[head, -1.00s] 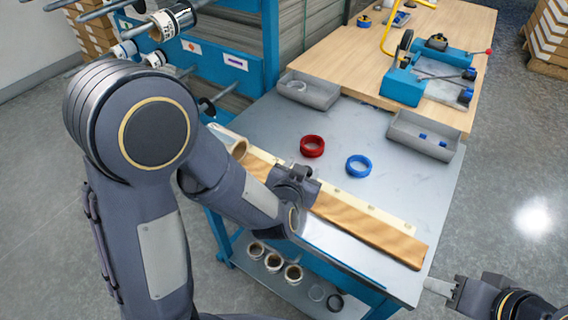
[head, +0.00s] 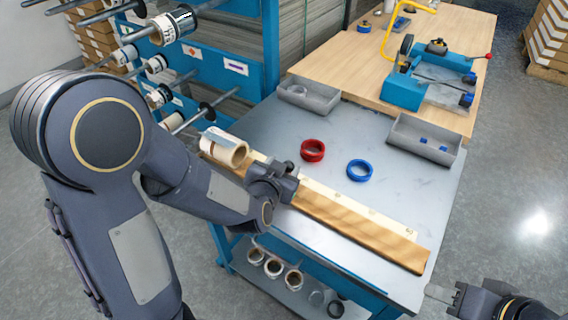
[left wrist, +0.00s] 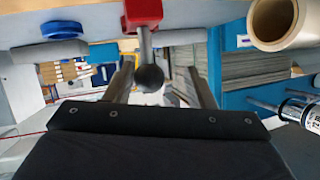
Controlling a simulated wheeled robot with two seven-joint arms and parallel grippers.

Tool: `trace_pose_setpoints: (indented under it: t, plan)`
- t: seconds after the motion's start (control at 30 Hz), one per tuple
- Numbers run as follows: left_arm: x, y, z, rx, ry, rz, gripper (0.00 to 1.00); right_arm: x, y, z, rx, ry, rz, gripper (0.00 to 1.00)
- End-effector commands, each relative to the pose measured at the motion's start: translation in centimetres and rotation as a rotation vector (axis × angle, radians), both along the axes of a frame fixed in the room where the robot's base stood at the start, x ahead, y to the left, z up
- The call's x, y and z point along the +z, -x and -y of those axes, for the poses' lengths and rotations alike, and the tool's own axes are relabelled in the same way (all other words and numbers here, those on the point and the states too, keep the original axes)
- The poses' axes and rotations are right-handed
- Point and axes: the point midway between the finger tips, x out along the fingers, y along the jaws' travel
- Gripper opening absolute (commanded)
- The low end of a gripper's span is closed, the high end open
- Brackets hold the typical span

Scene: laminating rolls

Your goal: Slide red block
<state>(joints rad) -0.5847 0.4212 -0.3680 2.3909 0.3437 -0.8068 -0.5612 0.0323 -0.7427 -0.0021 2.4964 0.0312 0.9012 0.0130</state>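The red block (left wrist: 143,13) shows at the top of the left wrist view, with a metal rod and a dark ball knob (left wrist: 150,78) sticking out of it. My left gripper (left wrist: 162,82) is open, with one finger on each side of the knob and visible gaps between. In the head view my left gripper (head: 272,178) is over the long wooden strip (head: 350,225), near its left end, and the red block is hidden there. My right gripper (head: 440,293) is off the table's right front corner; its finger gap is unclear.
A cream roll (head: 224,150) lies at the strip's left end, close to my left gripper. A red ring (head: 312,150) and a blue ring (head: 359,170) lie on the grey table (head: 290,125). Grey trays (head: 309,95) stand behind. A blue rack (head: 222,65) with rods is left.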

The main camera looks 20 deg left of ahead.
Motion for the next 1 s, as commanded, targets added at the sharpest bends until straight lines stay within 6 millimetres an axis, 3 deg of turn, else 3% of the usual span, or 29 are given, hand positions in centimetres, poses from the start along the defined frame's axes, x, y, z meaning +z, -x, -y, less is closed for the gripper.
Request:
trace_pose_setpoints:
  t: [1.0]
  plan:
    - [2.8, 6.7, -0.3, -0.002, 0.000, 0.000, 0.49, 3.0, 0.0, 0.0, 0.000, 0.000, 0.000, 0.40]
